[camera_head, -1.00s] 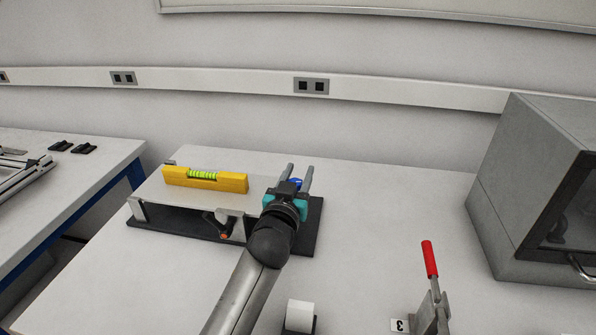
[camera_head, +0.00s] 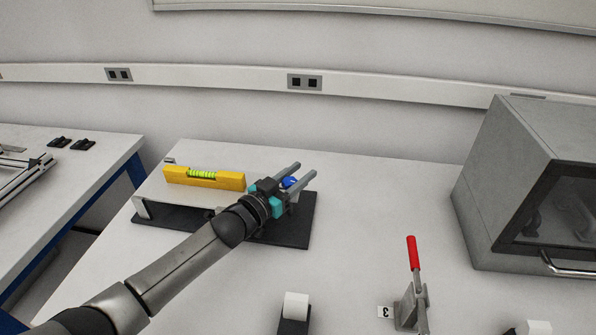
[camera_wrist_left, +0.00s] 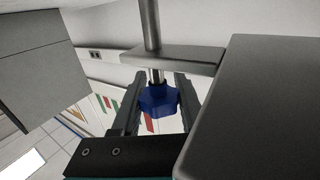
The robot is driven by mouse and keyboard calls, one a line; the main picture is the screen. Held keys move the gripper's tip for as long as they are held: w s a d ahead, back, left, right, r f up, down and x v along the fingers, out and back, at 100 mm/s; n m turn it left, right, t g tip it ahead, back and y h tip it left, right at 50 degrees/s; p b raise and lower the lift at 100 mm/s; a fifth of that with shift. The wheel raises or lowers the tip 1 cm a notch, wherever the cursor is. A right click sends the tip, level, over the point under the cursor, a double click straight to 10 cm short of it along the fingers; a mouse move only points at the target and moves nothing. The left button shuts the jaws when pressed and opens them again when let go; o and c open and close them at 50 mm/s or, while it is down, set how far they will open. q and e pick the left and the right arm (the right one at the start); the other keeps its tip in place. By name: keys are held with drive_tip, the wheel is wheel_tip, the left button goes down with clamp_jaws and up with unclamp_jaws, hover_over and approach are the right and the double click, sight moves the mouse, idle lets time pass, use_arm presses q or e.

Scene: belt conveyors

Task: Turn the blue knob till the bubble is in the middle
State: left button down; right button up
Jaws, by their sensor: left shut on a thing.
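A yellow spirit level (camera_head: 178,177) with a green vial (camera_head: 202,175) lies on a light metal plate (camera_head: 160,195) above a dark base (camera_head: 290,238). The bubble is too small to place within the vial. The blue knob (camera_head: 289,182) is at the plate's right end. My left gripper (camera_head: 306,172) has its two fingers on either side of the knob, pointing to the upper right, and is shut on it. In the left wrist view the knob (camera_wrist_left: 157,101) sits between the fingers, below a threaded rod and bracket (camera_wrist_left: 175,57). My right gripper is out of view.
A grey cabinet (camera_head: 505,160) stands at the right. The table between them is clear.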

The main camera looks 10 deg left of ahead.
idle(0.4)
use_arm(q)
drive_tip(key=shift+c, duration=2.2)
unclamp_jaws()
drive_tip(key=p+v, duration=0.2)
drive_tip(key=v, duration=1.3)
drive_tip(key=shift+a, duration=0.15)
